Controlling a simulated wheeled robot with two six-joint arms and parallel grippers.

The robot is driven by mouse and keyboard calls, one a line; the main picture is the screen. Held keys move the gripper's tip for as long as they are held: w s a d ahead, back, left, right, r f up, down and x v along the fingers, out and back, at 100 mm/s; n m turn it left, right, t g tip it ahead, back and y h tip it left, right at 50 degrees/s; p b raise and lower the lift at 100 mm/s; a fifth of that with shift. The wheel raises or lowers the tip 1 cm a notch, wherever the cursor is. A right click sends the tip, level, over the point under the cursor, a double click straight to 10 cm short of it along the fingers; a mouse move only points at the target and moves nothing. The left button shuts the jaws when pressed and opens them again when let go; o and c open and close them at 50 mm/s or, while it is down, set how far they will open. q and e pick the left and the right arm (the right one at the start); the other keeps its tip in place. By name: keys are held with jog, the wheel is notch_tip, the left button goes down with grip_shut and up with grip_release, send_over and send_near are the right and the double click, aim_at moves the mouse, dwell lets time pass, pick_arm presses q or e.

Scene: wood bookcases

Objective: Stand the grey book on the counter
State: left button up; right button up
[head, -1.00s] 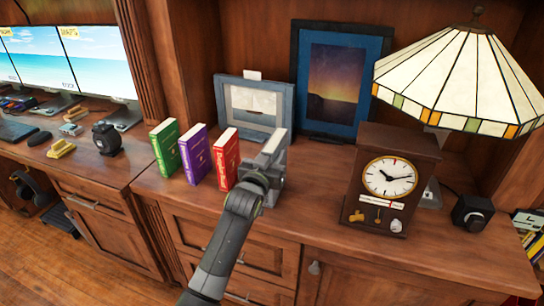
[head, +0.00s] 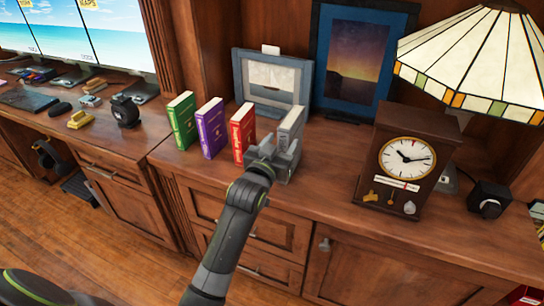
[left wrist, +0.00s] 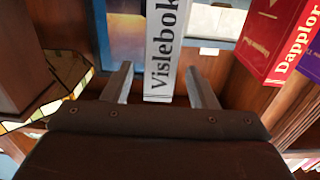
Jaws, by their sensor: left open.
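The grey book (head: 290,124) stands upright on the wooden counter (head: 325,186), to the right of the red book. My left gripper (head: 278,154) is open at its near side. In the left wrist view the pale spine of the grey book (left wrist: 161,50), lettered "Vislebok", lies between the two spread fingers (left wrist: 160,88), with a gap on each side. The lower part of the book is hidden by the gripper in the head view. My right gripper does not show.
Red (head: 242,134), purple (head: 210,128) and green (head: 182,121) books stand in a row to the left. A clock (head: 405,160) and lamp (head: 475,60) stand to the right. Picture frames (head: 272,82) lean behind. Counter between book and clock is clear.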

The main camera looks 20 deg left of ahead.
pick_arm(q)
jog(key=s, duration=0.6)
jog(key=s+a+f+g, duration=0.25)
jog(key=s+f, duration=0.25)
jog(key=f, duration=0.9)
jog(key=s+a+f+g+y, duration=0.1)
jog(key=s+a+f+g, duration=0.3)
jog(key=f, duration=0.9)
jog(key=s+a+f+g, duration=0.15)
jog(key=s+f, duration=0.45)
jog(key=f, duration=0.8)
jog(key=s+f+g, duration=0.3)
jog(key=s+f, duration=0.3)
jog(key=s, duration=0.5)
jog(key=s+a+f+g, duration=0.1)
jog(key=s+f+g, duration=0.2)
jog(key=s+f, duration=0.4)
jog(key=s+a+f+n+g, duration=0.1)
jog(key=s+f, duration=0.5)
jog(key=s, duration=1)
jog(key=shift+s+a+f+g+y, duration=0.2)
jog(key=shift+g+y, duration=0.1)
jog(key=shift+g, duration=0.6)
